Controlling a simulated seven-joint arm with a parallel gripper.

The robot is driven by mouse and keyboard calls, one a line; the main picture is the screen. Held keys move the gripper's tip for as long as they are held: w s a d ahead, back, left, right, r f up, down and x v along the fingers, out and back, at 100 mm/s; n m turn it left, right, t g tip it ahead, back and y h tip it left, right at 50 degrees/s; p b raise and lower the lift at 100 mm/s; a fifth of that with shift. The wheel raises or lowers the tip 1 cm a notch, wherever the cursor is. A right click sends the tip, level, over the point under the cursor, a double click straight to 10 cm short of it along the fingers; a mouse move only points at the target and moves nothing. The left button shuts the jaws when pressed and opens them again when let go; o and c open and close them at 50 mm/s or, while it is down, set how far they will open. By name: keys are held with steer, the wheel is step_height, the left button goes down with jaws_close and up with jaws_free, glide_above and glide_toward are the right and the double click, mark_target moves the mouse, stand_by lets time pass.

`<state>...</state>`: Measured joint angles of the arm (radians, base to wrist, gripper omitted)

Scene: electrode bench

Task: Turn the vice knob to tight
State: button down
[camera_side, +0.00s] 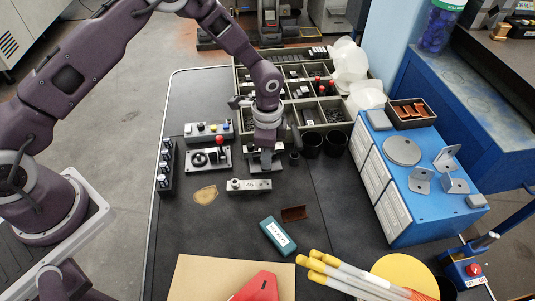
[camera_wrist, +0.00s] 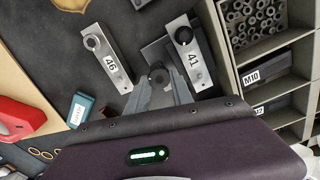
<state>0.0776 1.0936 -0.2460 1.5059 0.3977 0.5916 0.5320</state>
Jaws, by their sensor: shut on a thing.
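My gripper (camera_wrist: 160,92) points down over the bench; in the side view my gripper (camera_side: 265,150) is above the small dark vice (camera_side: 258,165). In the wrist view its two grey fingers are shut around a dark round knob (camera_wrist: 158,76), which appears to be the vice knob. A grey metal holder labelled 41 (camera_wrist: 190,56) with a black knob lies beside the fingers, over a dark block of the vice (camera_wrist: 155,52). The side view hides the knob behind my gripper. I cannot tell how tight the vice is.
A similar holder labelled 46 (camera_wrist: 108,60) lies next to the vice. A sorting rack of small parts (camera_wrist: 268,60) borders the right. In the side view are control boxes (camera_side: 207,158) to the left, black cups (camera_side: 335,144), a blue drawer cabinet (camera_side: 425,215) and a teal box (camera_side: 277,236).

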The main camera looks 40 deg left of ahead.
steer(key=c, duration=1.1)
jaws_free()
steer(key=shift+r, duration=0.1)
step_height(320, 180, up, 7)
steer(key=n, duration=0.6)
steer(key=shift+a+n, duration=0.1)
steer(key=shift+n, duration=0.2)
steer(key=n, duration=0.5)
steer(key=shift+w+a+n, duration=0.1)
steer(key=shift+n, duration=0.2)
steer(key=shift+f+n, duration=0.35)
steer(key=shift+n, duration=0.05)
step_height(320, 180, down, 6)
steer(key=shift+f, duration=0.25)
